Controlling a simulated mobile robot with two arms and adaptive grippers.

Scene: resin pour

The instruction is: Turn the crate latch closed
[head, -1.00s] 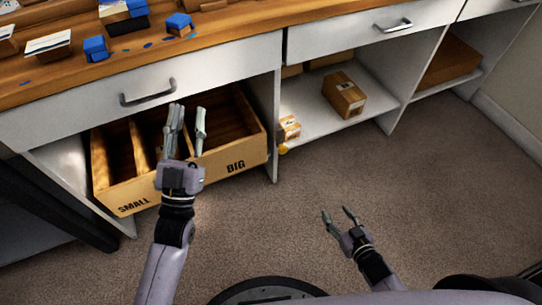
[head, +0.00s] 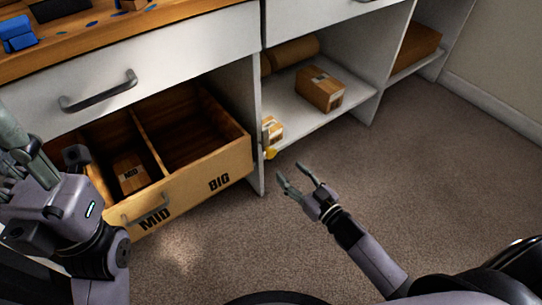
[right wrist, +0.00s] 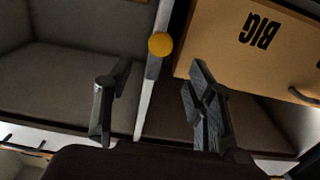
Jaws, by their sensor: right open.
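The wooden crate (head: 190,205) sits pulled out of the left cabinet bay, its front marked MID and BIG. A small yellow knob, which looks like the latch (head: 270,153), is at the divider edge beside the crate's right end. In the right wrist view the yellow knob (right wrist: 160,44) is ahead of and between my fingers, apart from them. My right gripper (head: 296,175) is open and empty, a little right of and below the knob. My left gripper (head: 45,158) is over the crate's left part at the picture's edge; its finger gap is unclear.
A small carton lies in the crate's middle compartment (head: 130,172); the BIG compartment looks empty. Another small box (head: 273,130) stands on the shelf just behind the knob. A larger carton (head: 320,88) is farther right. The carpet (head: 400,190) on the right is clear.

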